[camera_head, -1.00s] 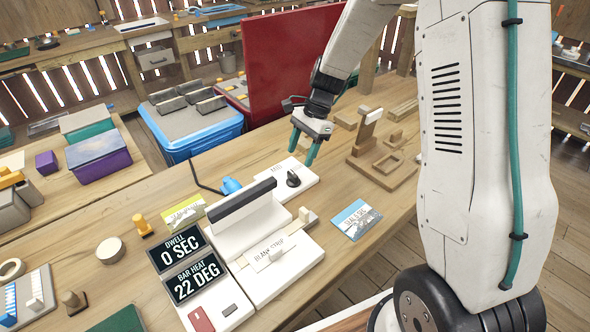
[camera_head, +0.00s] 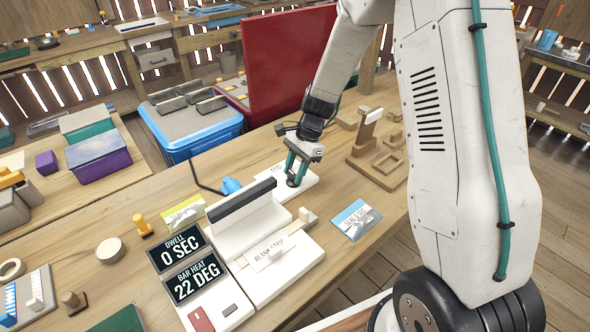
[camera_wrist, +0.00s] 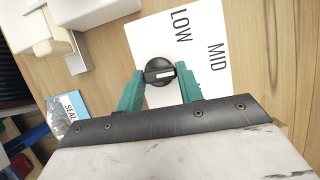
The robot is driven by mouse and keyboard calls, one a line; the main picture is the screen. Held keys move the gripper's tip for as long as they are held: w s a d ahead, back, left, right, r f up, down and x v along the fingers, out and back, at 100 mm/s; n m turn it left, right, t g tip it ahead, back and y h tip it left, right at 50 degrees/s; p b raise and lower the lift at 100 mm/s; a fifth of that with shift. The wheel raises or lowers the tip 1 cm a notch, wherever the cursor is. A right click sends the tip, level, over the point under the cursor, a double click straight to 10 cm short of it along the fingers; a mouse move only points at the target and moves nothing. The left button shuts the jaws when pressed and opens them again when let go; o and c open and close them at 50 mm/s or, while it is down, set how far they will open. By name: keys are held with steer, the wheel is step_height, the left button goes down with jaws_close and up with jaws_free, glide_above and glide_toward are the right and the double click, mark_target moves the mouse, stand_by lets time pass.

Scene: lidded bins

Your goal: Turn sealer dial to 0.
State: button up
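The sealer dial is a round black knob (camera_wrist: 159,71) with a pale mark, on a white panel (camera_wrist: 205,50) lettered LOW and MID in the wrist view. In the head view the dial (camera_head: 293,181) is partly hidden by my fingers. My gripper (camera_head: 297,176) points down over it, its teal fingers apart. In the wrist view the open gripper (camera_wrist: 160,78) has a fingertip on each side of the knob; I cannot tell whether they touch it. The sealer's display (camera_head: 194,262) reads DWELL 0 SEC and BAR HEAT 22 DEG.
The sealer's dark bar (camera_head: 242,200) stands left of the dial. A blue-and-white card (camera_head: 356,219) lies to the right. A wooden stand (camera_head: 367,140) and a red panel (camera_head: 288,68) are behind. A blue bin (camera_head: 190,128) stands beyond the bench.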

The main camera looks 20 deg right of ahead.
steer(key=shift+n, duration=0.4)
steer(key=n, duration=0.1)
steer(key=n+g, duration=0.1)
steer(key=n, duration=0.1)
steer(key=shift+w+a+n+h, duration=0.1)
steer(key=shift+w+n+h, duration=0.05)
steer(key=shift+n+h, duration=0.15)
steer(key=n+g+h, duration=0.1)
steer(key=n, duration=0.2)
steer(key=n+g, duration=0.1)
steer(key=n, duration=0.2)
steer(key=shift+a+h, duration=0.2)
steer(key=shift+h, duration=0.2)
steer(key=o, duration=1)
steer(key=shift+r, duration=0.1)
steer(key=v, duration=0.7)
steer(key=shift+w+r, duration=0.2)
steer(key=shift+r, duration=0.1)
